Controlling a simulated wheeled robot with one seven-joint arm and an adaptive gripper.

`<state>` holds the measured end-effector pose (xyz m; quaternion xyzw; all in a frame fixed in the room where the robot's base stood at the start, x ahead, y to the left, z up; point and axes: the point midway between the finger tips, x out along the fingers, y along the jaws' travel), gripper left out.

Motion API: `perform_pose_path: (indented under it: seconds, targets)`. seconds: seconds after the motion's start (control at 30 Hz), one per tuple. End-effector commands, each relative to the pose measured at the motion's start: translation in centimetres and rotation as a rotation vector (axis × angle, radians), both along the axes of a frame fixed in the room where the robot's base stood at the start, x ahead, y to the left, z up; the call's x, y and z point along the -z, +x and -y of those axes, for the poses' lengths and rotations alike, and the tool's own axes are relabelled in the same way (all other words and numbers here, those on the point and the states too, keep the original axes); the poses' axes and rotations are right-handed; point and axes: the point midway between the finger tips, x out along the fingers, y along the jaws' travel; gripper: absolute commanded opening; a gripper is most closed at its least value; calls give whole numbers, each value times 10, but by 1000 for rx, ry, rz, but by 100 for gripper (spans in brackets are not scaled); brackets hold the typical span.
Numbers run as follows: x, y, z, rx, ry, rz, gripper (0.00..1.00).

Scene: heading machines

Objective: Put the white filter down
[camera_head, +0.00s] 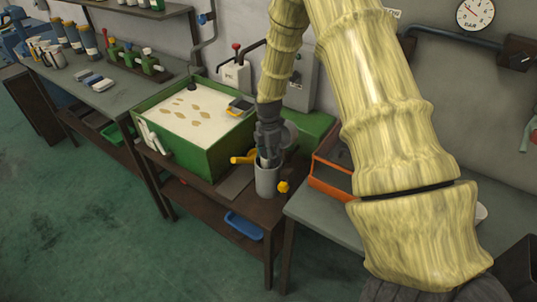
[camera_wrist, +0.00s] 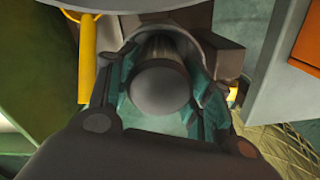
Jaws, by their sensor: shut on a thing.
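My gripper (camera_head: 267,160) points down at the mouth of a light grey cylindrical cup (camera_head: 267,183) on the brown bench. In the wrist view my gripper (camera_wrist: 168,95) has its teal-padded fingers closed on a grey, round-ended cylindrical piece (camera_wrist: 162,88). A pale curved rim, seemingly the cup's (camera_wrist: 208,47), shows around the fingers. The held piece looks grey in shade, and I cannot tell for certain that it is the white filter. Its lower part is hidden, and I cannot see whether it touches the cup's floor.
A green tank (camera_head: 210,155) with pale liquid stands left of the cup. A yellow handle (camera_head: 243,159) and a yellow knob (camera_head: 284,187) are close by. An orange tray (camera_head: 330,181) sits on the grey table to the right. A blue tray (camera_head: 244,225) is on the lower shelf.

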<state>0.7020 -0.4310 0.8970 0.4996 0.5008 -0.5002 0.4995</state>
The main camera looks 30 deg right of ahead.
Motion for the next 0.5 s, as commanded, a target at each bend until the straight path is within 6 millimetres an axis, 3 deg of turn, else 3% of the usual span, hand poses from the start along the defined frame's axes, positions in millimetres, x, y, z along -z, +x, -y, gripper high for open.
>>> perform_pose_path:
  seconds: [0.5]
  targets:
    - [9,-1,0,0,0,-1,21]
